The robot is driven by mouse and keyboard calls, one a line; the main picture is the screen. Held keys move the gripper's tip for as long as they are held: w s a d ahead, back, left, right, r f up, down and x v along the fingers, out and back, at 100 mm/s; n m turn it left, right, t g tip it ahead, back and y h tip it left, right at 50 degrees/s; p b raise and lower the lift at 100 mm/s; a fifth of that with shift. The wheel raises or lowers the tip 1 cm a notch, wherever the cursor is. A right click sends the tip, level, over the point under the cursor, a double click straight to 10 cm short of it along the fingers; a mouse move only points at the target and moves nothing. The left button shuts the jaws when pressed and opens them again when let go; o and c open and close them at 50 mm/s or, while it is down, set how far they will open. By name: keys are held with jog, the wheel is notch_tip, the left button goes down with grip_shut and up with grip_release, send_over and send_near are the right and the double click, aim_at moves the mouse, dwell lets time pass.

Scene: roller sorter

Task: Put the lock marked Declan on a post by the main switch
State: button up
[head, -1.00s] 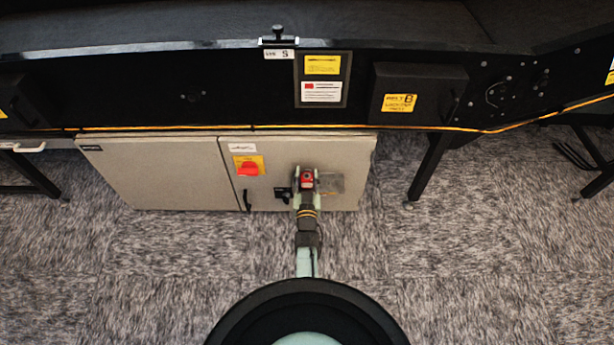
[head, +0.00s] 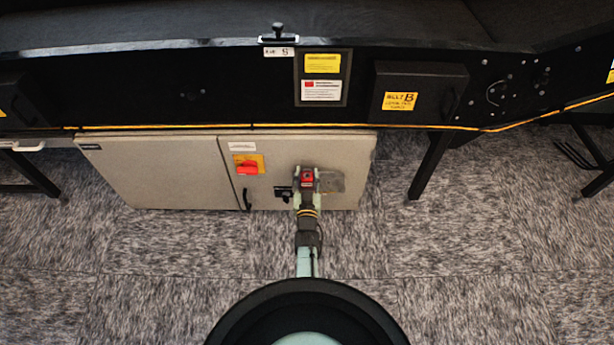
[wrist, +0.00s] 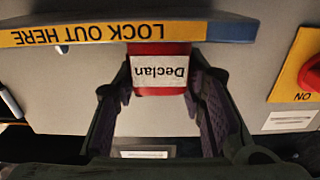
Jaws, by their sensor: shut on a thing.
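A red lock (wrist: 158,91) with a white label reading Declan, upside down in the wrist view, is between the fingers of my gripper (wrist: 160,100). My gripper is shut on it. The top of the lock meets the lower edge of a yellow strip (wrist: 100,33) reading LOCK OUT HERE; its shackle and any post behind it are hidden. In the head view the red lock (head: 307,178) shows at the tip of my gripper (head: 306,185), in front of the grey cabinet's right door. The red main switch (head: 248,168) is on its yellow plate, left of my gripper; it also shows in the wrist view (wrist: 312,72), marked ON.
The grey cabinet (head: 160,175) stands under the black sorter frame (head: 230,95). A black door handle (head: 246,199) and a small dark fitting (head: 283,193) are left of my gripper. A table leg (head: 430,168) stands to the right. The carpet in front is clear.

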jog(key=o, duration=1.3)
jog(key=shift+o, duration=0.2)
